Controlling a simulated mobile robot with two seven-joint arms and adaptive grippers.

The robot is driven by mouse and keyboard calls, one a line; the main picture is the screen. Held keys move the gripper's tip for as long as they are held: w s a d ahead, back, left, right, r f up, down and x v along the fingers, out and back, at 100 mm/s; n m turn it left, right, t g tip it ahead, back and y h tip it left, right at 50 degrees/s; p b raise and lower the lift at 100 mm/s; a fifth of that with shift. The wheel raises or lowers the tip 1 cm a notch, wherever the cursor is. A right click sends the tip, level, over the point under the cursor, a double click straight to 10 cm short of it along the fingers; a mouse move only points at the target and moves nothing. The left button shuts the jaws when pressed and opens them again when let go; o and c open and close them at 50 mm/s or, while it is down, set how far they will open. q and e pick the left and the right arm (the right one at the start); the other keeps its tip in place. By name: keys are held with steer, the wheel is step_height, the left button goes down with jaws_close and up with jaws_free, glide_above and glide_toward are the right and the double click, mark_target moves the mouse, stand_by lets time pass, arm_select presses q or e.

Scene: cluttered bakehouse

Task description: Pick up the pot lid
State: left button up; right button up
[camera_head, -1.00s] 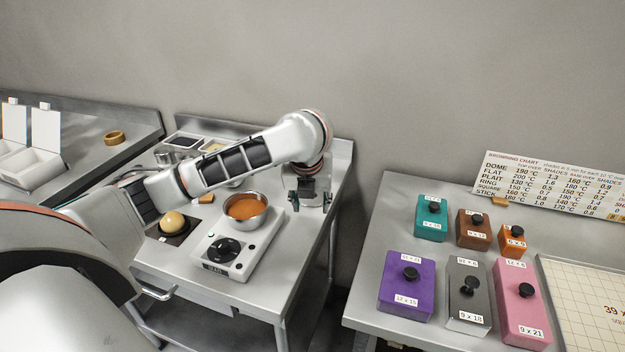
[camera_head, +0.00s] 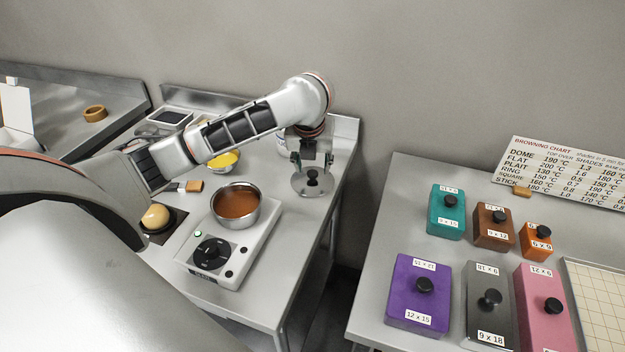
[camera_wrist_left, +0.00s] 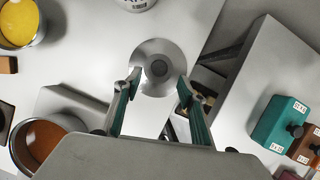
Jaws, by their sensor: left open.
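The pot lid (camera_head: 312,184) is a round, shiny metal disc with a black knob, lying on the steel table near its right edge. In the left wrist view the lid (camera_wrist_left: 158,52) lies ahead of the fingers, its dark knob between their lines. My left gripper (camera_head: 313,160) is just above the lid with its fingers pointing down. In the left wrist view the gripper (camera_wrist_left: 157,90) is open, with its teal fingers apart and nothing between them. My right gripper is not in view.
A pot of orange-brown liquid (camera_head: 236,204) stands on a white hotplate (camera_head: 232,250) left of the lid. A yellow-filled bowl (camera_head: 223,161) and a brush (camera_head: 187,185) lie behind. A gap separates this table from the right one (camera_head: 385,220), which holds several coloured blocks.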

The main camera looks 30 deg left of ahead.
mark_target(312, 173)
arm_select(q)
steer(key=x, duration=0.5)
steer(key=shift+a, duration=0.1)
jaws_close()
